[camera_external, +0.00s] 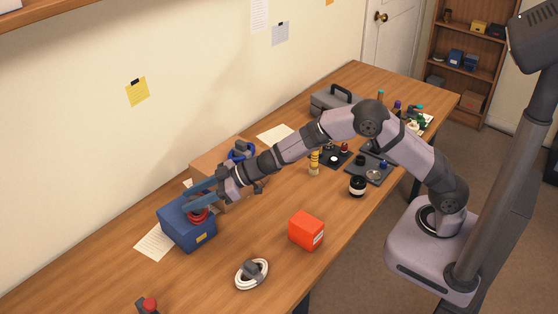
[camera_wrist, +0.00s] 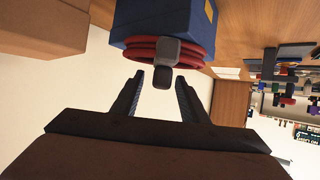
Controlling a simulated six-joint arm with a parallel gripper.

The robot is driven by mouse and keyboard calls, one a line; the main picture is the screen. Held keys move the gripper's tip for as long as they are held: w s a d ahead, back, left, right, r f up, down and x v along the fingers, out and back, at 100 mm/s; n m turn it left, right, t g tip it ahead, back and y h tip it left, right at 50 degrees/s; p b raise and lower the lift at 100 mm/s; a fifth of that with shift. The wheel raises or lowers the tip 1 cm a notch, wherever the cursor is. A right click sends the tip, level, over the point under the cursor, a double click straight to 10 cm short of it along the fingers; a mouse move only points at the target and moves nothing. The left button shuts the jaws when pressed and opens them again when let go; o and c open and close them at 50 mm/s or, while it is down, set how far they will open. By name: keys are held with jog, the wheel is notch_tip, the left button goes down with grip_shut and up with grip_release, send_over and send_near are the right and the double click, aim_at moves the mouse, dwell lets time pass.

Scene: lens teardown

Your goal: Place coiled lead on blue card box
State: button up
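A red coiled lead (camera_wrist: 150,50) with a grey clip (camera_wrist: 165,50) lies on top of the blue card box (camera_wrist: 190,12). In the external view the red lead (camera_external: 196,216) shows on the blue box (camera_external: 187,234), partly hidden by a finger. My gripper (camera_external: 188,196) is just above the box top. In the wrist view my gripper (camera_wrist: 160,80) has its two fingers apart, with the clip's lower end between the tips and a visible gap on each side. It holds nothing.
A white coil with a grey clip (camera_external: 262,283) lies at the front of the table. An orange box (camera_external: 306,230) stands right of the blue box. A brown box (camera_external: 208,160) stands behind, close to my wrist. Paper (camera_external: 152,246) lies left of the blue box.

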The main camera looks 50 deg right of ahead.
jog(key=v, duration=0.9)
jog(key=shift+b, duration=0.4)
jog(key=s+d+f+m+g+h, duration=0.1)
jog(key=s+d+f+m+h, duration=0.15)
jog(key=d, duration=0.55)
jog(key=s+d+f+m+h, duration=0.1)
jog(key=s+d+m+h, duration=0.2)
jog(key=d, duration=0.5)
jog(key=s+d+f+m+g+h, duration=0.1)
jog(key=s+d+f+h, duration=0.2)
jog(key=d, duration=0.5)
jog(key=s+d+f+m+g, duration=0.1)
jog(key=s+d+g, duration=0.1)
jog(key=s, duration=1)
jog(key=s+d+f+m+g, duration=0.1)
jog(key=s+g, duration=0.4)
jog(key=s, duration=0.7)
jog(key=shift+d+f+m+h, duration=0.35)
jog(key=shift+d+f+h, duration=0.1)
jog(key=shift+d+f, duration=0.35)
jog(key=shift+s+r, duration=0.1)
